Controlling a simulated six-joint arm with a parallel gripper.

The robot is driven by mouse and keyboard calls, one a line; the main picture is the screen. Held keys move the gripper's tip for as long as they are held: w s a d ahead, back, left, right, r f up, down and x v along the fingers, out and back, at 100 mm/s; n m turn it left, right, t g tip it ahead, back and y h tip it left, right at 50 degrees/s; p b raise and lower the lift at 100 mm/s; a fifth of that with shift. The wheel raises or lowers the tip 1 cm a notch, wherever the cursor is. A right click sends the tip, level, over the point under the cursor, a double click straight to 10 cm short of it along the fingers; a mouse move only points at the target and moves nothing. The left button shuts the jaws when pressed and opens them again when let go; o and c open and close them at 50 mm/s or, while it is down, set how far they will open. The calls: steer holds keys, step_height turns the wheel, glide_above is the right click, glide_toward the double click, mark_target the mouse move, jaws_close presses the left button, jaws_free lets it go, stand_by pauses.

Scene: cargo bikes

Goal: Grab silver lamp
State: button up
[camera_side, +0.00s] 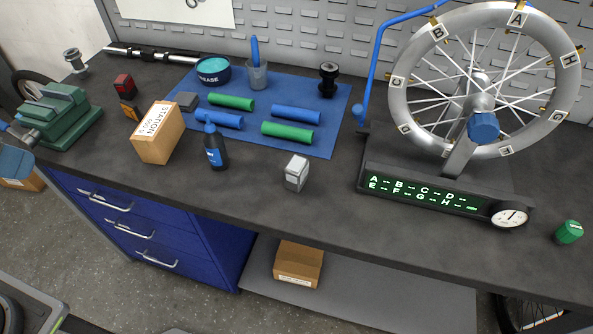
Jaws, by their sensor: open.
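The silver lamp (297,173) appears to be the small boxy silver-grey piece with a pale front face. It stands upright on the dark worktop (330,215), near the middle of the bench and in front of the blue mat (225,135). Nothing touches it and it is in full view. My gripper cannot be made out in this view, so its place relative to the lamp does not show.
A dark bottle (214,150) and a cardboard station box (158,132) stand left of the lamp. Blue and green grips (290,133) lie on the mat behind it. A wheel stand with a display bar (420,190) is to the right. Bare worktop surrounds the lamp.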

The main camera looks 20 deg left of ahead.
stand_by(0.3)
steer(key=o, duration=0.5)
steer(key=m+g, duration=0.2)
glide_above(296, 164)
steer(key=s+a, duration=0.1)
steer(key=s, duration=0.3)
step_height(296, 164, down, 8)
steer(key=f, duration=0.1)
steer(key=shift+h, duration=0.3)
steer(key=x, duration=0.7)
steer(key=shift+w+d+f, duration=0.1)
steer(key=shift+d+f, duration=0.05)
steer(key=shift+x, duration=3.25)
